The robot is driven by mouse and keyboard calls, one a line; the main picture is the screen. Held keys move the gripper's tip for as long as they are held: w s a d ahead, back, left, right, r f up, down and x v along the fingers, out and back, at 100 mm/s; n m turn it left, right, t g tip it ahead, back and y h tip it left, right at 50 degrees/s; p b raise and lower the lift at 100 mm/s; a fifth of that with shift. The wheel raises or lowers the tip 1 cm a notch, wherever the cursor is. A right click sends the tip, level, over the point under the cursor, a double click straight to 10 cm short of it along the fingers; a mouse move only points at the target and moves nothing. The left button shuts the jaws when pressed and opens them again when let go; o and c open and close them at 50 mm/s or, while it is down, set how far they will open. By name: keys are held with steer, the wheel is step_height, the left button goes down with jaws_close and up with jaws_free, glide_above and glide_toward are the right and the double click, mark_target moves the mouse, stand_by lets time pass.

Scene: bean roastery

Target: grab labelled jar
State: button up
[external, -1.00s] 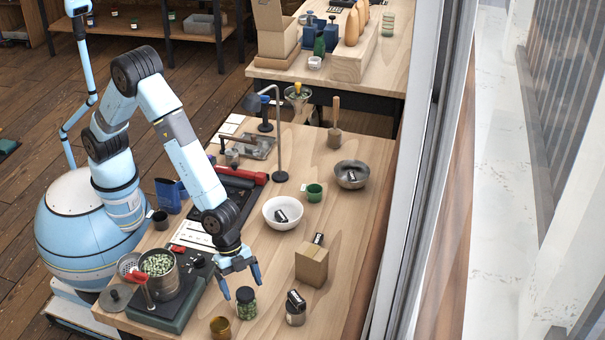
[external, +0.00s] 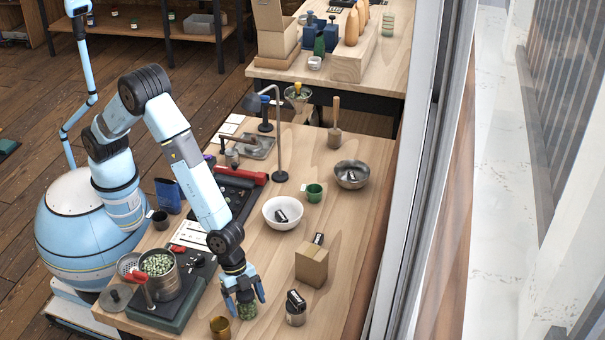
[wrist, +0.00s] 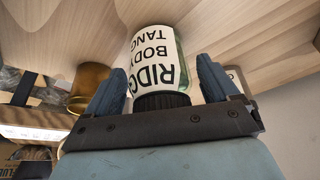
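The labelled jar (external: 247,311) is a small glass jar with green beans and a dark lid, standing at the table's front edge area. In the wrist view the jar (wrist: 158,58) shows a white label with dark letters reading "RIDG", "BODY", "TANG", upside down. My gripper (external: 246,300) is lowered over it from above. In the wrist view the blue fingers stand on either side of the jar, apart, with small gaps visible, so it looks open around the jar. The dark lid sits close to my palm.
A brass cup (external: 220,327) stands just left of the jar. A metal tin with a black-labelled item (external: 296,308) stands right, with a wooden block (external: 311,265) behind it. A white bowl (external: 282,212) is farther back.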

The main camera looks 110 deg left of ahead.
steer(key=c, duration=1.1)
